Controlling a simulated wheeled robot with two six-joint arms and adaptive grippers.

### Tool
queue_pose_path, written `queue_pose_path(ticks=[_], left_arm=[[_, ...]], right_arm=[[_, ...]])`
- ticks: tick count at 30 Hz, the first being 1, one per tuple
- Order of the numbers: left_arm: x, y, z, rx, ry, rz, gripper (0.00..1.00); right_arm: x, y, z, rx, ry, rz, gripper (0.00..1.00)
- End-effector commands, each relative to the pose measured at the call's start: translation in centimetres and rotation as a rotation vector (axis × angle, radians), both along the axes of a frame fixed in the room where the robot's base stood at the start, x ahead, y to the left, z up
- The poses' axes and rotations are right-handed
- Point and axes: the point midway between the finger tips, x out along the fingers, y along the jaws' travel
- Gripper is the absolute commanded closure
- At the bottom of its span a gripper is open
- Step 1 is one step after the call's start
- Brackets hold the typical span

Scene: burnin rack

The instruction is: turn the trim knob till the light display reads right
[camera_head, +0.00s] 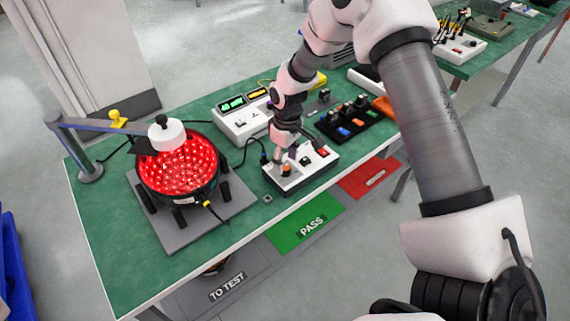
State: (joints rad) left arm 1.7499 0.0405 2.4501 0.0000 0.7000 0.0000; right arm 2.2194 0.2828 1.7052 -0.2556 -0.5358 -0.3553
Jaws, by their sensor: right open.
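A white control box (312,171) sits near the front edge of the green bench, with a red switch (323,152) at its right end. An orange-topped knob (286,171) stands on its left part and looks like the trim knob. My right gripper (288,158) points down over this box, open, with its fingertips close around or just above the knob; I cannot tell whether they touch it. A white meter unit (240,123) behind has two small displays (243,100) with green digits, too small to read. My left gripper is not in view.
A round lamp (180,172) glows red on a grey plate (173,235), under a white sensor head on a stand (90,171). A black tray (350,121) of small parts lies right of the box. Green PASS (290,229) and red (368,180) areas lie below the front edge.

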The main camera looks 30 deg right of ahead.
Motion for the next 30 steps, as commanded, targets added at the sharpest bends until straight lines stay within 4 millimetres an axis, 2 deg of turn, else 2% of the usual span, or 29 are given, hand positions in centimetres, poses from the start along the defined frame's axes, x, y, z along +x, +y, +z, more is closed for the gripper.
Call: queue_pose_path(ticks=[5,12,13,17,18,30], left_arm=[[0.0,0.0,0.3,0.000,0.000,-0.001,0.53],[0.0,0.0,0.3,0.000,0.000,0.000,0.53],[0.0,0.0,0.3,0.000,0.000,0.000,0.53],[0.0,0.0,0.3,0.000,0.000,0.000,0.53],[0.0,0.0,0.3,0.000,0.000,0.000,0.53],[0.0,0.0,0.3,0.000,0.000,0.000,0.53]], right_arm=[[0.0,0.1,-2.2,0.000,0.000,-0.001,0.43],[-0.1,0.1,-2.5,0.000,0.000,-0.001,0.43],[-0.1,0.1,-2.5,0.000,0.000,-0.001,0.50],[-0.1,0.1,-2.5,0.000,0.000,-0.001,0.96],[-0.1,0.1,-2.5,0.000,0.000,-0.001,1.00],[-0.1,0.1,-2.5,0.000,0.002,0.035,1.00]])
